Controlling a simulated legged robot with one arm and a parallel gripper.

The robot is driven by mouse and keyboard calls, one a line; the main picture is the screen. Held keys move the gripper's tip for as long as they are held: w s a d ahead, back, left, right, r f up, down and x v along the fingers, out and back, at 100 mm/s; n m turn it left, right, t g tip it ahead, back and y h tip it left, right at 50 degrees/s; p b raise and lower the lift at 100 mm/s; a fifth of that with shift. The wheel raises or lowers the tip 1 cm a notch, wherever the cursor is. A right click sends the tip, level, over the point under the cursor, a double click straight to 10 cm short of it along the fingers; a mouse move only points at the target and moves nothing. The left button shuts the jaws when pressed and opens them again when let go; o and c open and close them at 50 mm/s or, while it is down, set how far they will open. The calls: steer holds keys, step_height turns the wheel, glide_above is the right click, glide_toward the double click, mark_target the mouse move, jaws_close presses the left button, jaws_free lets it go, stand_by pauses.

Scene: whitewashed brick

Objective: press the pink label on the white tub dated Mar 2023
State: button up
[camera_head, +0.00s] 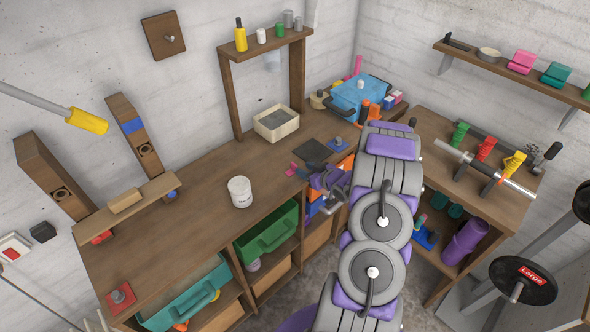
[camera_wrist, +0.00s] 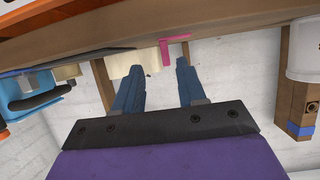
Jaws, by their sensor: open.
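A white tub (camera_head: 240,194) stands upright on the wooden workbench, left of my gripper (camera_head: 322,181) in the head view. A white tub also shows, cut off, at the upper right of the wrist view (camera_wrist: 305,62). I see no pink label on it and can read no date. My gripper is over the bench's front edge, apart from the tub. In the wrist view my gripper (camera_wrist: 158,78) has two blue-grey fingers spread apart with nothing held. A small pink piece (camera_wrist: 165,52) shows beyond them; its like lies on the bench in the head view (camera_head: 291,169).
A beige bin (camera_head: 276,124) and a dark flat plate (camera_head: 313,151) are on the bench behind. A wooden shelf frame (camera_head: 236,100) rises at the back. Green (camera_head: 268,235) and teal (camera_head: 190,295) crates sit below. The bench around the tub is clear.

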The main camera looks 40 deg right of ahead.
mark_target(294, 166)
steer(key=shift+w+a+f, duration=0.15)
steer(key=shift+w+a, duration=0.05)
steer(key=shift+w, duration=0.3)
steer(key=shift+w+a, duration=0.25)
steer(key=shift+a, duration=0.15)
steer(key=shift+w+a, duration=0.15)
steer(key=shift+w, duration=0.15)
steer(key=x, duration=0.2)
steer(key=b+x, duration=0.1)
steer(key=shift+w+d+f, duration=0.4)
steer(key=shift+w+d, duration=0.05)
steer(key=shift+w, duration=0.1)
steer(key=shift+d, duration=0.1)
steer(key=shift+a, duration=0.3)
steer(key=c, duration=0.4)
steer(key=shift+d, duration=0.15)
jaws_close()
